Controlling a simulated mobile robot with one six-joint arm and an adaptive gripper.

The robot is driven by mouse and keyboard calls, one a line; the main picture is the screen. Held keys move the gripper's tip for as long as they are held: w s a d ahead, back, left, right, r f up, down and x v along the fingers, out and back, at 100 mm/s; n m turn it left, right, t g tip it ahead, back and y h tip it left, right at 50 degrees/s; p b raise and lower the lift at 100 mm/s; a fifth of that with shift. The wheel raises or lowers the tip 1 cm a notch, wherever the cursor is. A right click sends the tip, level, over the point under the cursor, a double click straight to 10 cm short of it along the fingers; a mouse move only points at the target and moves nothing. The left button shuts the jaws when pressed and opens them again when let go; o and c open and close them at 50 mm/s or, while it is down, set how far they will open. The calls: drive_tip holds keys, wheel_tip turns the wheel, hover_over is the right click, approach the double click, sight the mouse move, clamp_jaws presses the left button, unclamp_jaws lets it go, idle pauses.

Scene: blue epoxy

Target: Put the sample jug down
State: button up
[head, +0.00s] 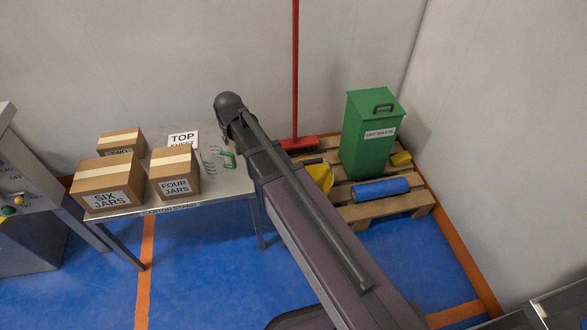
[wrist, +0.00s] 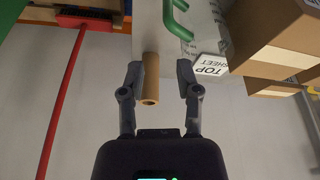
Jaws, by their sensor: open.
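The sample jug (head: 228,160) is clear with green markings and a green handle. It stands on the steel table (head: 225,185), left of my arm in the head view. Its green handle (wrist: 169,20) shows at the top of the wrist view, beyond my fingers and apart from them; the clear body is hard to make out there. My gripper (wrist: 158,80) is open, with no jug between its fingers. My arm hides the gripper in the head view. A brown tube (wrist: 151,78) appears between the fingers in the wrist view; I cannot tell its distance.
Cartons marked six jars (head: 108,182), four jars (head: 174,172) and two (head: 121,142) stand on the table with a top sheet sign (head: 183,139). A red broom (head: 296,80), green bin (head: 368,140) and blue roll (head: 380,189) are to the right by a pallet (head: 388,210).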

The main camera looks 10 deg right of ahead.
drive_tip(key=s+d+m+g, duration=0.2)
drive_tip(key=s+d+g, duration=0.1)
drive_tip(key=s+d, duration=1.4)
drive_tip(key=shift+s+d+f+g+h, duration=0.3)
drive_tip(key=shift+s+f, duration=0.15)
drive_tip(key=shift+s, duration=0.45)
drive_tip(key=shift+o, duration=1.4)
drive_tip(key=shift+a, duration=0.1)
drive_tip(key=shift+a, duration=0.1)
